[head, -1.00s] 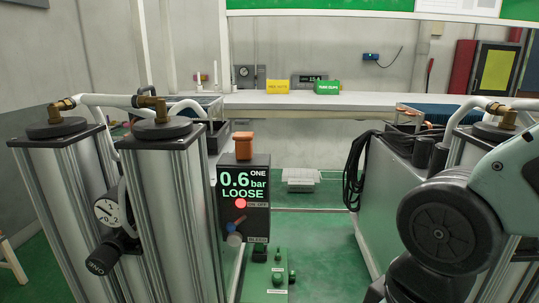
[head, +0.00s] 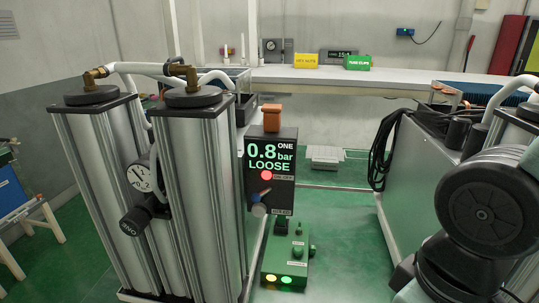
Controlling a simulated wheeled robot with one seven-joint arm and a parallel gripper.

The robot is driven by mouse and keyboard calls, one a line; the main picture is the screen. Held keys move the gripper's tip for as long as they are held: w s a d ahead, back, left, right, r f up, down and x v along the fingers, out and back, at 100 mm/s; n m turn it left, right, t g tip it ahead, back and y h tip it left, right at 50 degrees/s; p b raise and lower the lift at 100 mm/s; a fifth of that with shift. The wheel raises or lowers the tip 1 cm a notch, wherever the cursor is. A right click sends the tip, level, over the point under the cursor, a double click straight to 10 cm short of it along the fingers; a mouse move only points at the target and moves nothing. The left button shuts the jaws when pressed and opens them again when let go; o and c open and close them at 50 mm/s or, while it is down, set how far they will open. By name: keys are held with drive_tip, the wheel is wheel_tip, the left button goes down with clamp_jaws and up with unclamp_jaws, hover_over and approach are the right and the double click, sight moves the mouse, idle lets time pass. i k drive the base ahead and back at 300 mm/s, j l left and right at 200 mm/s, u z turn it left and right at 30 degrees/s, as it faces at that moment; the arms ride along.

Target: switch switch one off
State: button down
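The control box marked ONE (head: 285,205) is a dark upright panel right of the left pair of metal columns. Its display (head: 266,158) reads 0.8 bar, LOOSE. A round pinkish-red light (head: 266,175) is lit beside a small ON OFF label. Below it is a small switch lever (head: 260,195) with blue and reddish parts, tilted up to the right; which label it points to is too small to tell. A pale round knob (head: 259,210) sits under it. My arm is at the right, apart from the box; my gripper is out of view.
Two metal columns (head: 195,190) with a gauge (head: 141,176) and hoses stand left of the box. A green box (head: 287,262) with yellow and green lights is on the floor below. A grey cabinet (head: 410,190) stands right. Green floor between is open.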

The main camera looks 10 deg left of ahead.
sight(256, 197)
drive_tip(key=k+j+z, duration=0.15)
drive_tip(key=j, duration=0.25)
drive_tip(key=k+j+z, duration=0.15)
drive_tip(key=j, duration=0.25)
drive_tip(key=j+z, duration=0.15)
drive_tip(key=j, duration=0.25)
drive_tip(key=k+j+z, duration=0.2)
drive_tip(key=k+j, duration=0.05)
drive_tip(key=j, duration=0.15)
